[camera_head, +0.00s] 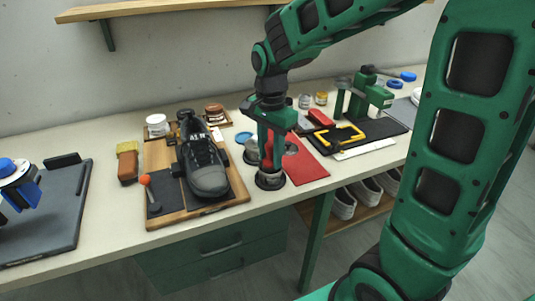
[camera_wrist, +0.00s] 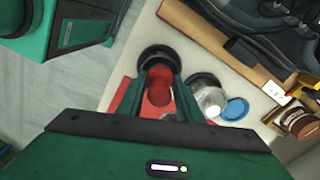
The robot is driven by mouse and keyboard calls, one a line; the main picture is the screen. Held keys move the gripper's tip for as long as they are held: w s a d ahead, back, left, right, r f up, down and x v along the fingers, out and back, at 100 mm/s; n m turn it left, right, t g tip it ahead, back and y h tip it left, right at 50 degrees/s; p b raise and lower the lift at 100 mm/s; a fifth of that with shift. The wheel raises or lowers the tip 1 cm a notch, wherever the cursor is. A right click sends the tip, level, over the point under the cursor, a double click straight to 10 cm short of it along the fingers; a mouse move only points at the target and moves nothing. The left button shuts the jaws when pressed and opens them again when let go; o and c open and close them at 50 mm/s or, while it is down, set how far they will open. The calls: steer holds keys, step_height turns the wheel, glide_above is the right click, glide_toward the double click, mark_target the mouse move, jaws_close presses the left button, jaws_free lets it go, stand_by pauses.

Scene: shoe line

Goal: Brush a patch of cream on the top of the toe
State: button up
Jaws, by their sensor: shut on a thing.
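A black lace-up shoe (camera_head: 203,167) rests on a wooden board, its grey toe pointing to the front. My gripper (camera_head: 270,170) is low over the bench to the right of the shoe, pointing down. It is shut on a red-handled tool (camera_wrist: 160,87), which looks like the brush; its lower end is at a dark round base (camera_wrist: 160,57). I cannot tell whether that base is a holder or the brush head. A silver-rimmed open jar (camera_wrist: 210,101) stands beside the gripper, with a blue lid (camera_wrist: 236,108) next to it. Its contents are unclear. No cream patch shows on the toe.
The wooden board (camera_head: 233,191) has an orange-knobbed lever (camera_head: 146,181) at its left front. A yellow-and-brown brush (camera_head: 128,162) lies left of it. A red mat (camera_head: 308,168) is right of my gripper. A green press (camera_head: 370,95) stands farther right.

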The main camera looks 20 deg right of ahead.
mark_target(271, 143)
steer(key=shift+r, duration=3.45)
